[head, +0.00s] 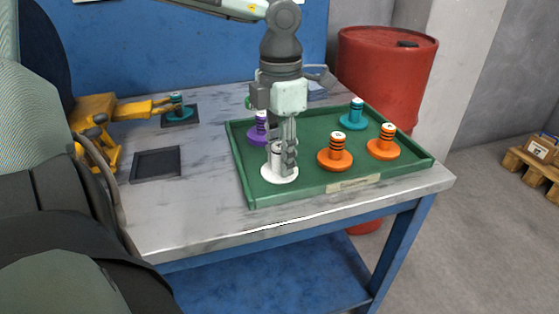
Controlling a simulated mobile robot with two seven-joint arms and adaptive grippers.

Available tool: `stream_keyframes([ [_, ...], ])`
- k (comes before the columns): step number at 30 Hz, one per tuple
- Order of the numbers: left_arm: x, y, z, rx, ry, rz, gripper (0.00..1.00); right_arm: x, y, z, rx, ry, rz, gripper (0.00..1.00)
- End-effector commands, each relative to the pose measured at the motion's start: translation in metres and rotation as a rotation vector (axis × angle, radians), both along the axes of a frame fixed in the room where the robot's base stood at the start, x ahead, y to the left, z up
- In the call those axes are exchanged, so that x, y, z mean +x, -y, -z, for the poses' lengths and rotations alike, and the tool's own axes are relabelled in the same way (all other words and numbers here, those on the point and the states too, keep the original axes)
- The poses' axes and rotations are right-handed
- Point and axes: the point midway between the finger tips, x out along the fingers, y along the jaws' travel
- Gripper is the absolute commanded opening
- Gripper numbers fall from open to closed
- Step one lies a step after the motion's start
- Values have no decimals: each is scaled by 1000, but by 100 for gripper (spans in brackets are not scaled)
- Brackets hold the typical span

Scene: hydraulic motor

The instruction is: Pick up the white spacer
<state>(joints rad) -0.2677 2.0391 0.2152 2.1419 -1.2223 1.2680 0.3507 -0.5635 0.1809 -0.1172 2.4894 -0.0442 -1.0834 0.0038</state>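The white spacer (279,172) stands upright in the front left part of the green tray (313,187). It has a wide round base and a narrower stem. My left gripper (284,157) points straight down over it, with its fingers at the stem and reaching close to the base. The fingers hide part of the stem. I cannot tell whether they press on it or stand open around it. My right gripper is not in view.
The tray also holds a purple spacer (259,134), teal spacer (352,122) and two orange spacers (334,160) (383,150). A teal spacer (179,112) stands on a dark pad, beside a yellow machine (97,108). An empty dark pad (157,164) lies left. A red barrel (385,80) stands behind.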

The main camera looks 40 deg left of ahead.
Motion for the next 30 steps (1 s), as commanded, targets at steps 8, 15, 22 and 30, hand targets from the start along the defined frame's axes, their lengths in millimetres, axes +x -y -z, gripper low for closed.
stream_keyframes([
  [8,0,0,0,0,0,0,0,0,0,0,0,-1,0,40],
  [15,0,0,-1,1,1,0,0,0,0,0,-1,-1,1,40],
  [22,1,0,-15,1,4,1,0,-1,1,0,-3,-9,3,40],
  [30,-15,-13,-56,-6,9,-1,0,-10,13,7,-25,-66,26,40],
])
